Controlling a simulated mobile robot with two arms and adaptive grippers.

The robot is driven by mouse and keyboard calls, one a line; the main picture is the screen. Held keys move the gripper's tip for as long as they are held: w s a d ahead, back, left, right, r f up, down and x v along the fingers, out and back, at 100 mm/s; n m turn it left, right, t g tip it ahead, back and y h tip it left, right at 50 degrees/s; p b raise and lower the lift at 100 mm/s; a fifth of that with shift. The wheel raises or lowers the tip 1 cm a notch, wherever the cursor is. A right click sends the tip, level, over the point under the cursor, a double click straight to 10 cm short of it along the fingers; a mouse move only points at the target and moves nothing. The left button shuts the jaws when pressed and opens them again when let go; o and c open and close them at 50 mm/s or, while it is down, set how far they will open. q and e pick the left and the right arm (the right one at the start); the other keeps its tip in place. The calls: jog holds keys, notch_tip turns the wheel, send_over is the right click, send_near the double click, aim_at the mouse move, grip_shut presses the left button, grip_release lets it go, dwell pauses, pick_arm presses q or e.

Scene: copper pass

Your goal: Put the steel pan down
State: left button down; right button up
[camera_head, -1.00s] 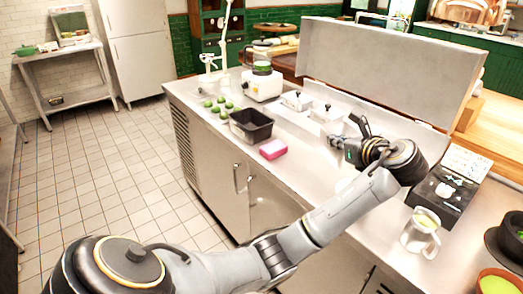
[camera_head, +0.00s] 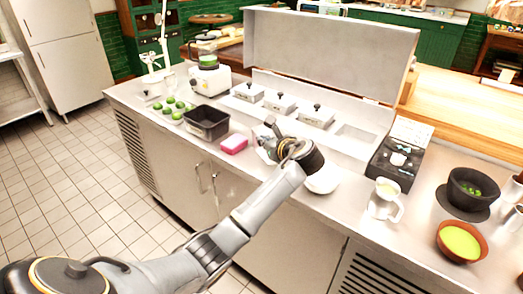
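My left arm reaches in from the lower left, and its gripper (camera_head: 268,143) is low over the steel counter (camera_head: 330,215), just right of the pink sponge block. The wrist hides part of the gripper, so I cannot tell whether its fingers are open or hold anything. I cannot make out a separate steel pan. Steel inserts with black-knobbed lids (camera_head: 279,102) sit in the rail behind the gripper, and an uncovered bay (camera_head: 357,137) shows at the rail's right end. A white round dish (camera_head: 322,181) is partly hidden behind my wrist. My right gripper is not in view.
A black tub (camera_head: 206,123), the pink block (camera_head: 234,144) and green limes (camera_head: 176,115) lie left of the gripper. A black scale-like box (camera_head: 398,165), white jug (camera_head: 384,198), dark bowl (camera_head: 472,190) and orange bowl (camera_head: 461,241) stand right. The front counter strip is mostly clear.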

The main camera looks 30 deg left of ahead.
pick_arm(q)
jog(key=shift+w+a+f, duration=0.15)
jog(key=shift+a+f, duration=0.15)
jog(key=shift+f, duration=0.15)
jog(key=f, duration=0.3)
jog(key=shift+a+f+p, duration=0.1)
jog(key=shift+a+p, duration=0.2)
jog(key=shift+a, duration=0.05)
jog(key=shift+w+f, duration=0.1)
jog(key=shift+f, duration=0.3)
jog(key=c, duration=1.5)
grip_release()
jog(key=shift+d+r, duration=0.1)
jog(key=shift+r, duration=0.05)
jog(key=v, duration=1.2)
jog(key=shift+b, duration=0.35)
